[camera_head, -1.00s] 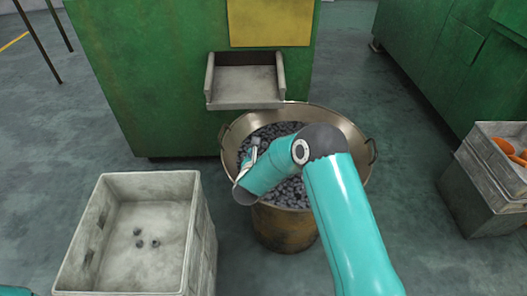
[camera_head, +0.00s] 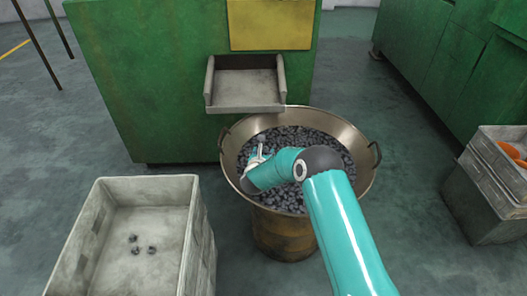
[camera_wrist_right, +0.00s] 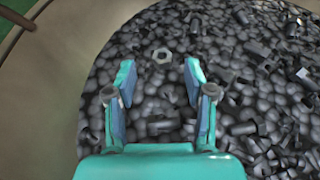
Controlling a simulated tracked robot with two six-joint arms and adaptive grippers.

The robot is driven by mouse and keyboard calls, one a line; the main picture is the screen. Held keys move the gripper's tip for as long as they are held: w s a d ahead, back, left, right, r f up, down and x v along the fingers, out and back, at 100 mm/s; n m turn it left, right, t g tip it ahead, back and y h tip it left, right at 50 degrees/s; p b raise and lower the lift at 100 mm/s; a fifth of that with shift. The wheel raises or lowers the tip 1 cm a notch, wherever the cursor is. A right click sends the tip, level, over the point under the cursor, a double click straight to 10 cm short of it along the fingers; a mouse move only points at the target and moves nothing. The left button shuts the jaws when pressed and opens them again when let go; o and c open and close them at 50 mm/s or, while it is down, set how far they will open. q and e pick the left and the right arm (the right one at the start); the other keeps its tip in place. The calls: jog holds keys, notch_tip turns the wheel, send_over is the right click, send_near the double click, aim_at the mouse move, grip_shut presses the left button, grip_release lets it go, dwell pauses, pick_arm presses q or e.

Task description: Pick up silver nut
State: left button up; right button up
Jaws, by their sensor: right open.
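A silver hexagonal nut (camera_wrist_right: 162,55) with a hole lies on the dark heap of parts in the right wrist view, just beyond my fingertips and near the middle between them. I cannot pick it out in the head view. My right gripper (camera_wrist_right: 160,76) is open and empty over the heap, its two fingers apart and pointing toward the nut. In the head view the right gripper (camera_head: 258,155) is low inside the metal basin (camera_head: 345,135), partly hidden by my wrist. My left gripper is not in view.
Dark rounded parts and short cylinders fill the basin, whose pale wall (camera_wrist_right: 60,90) shows at left in the wrist view. A grey chute (camera_head: 245,88) on the green machine (camera_head: 150,90) overhangs its back rim. A white crate (camera_head: 115,245) with a few small dark parts stands left.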

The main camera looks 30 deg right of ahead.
aim_at(265, 150)
jog(key=shift+x, duration=1.55)
grip_shut()
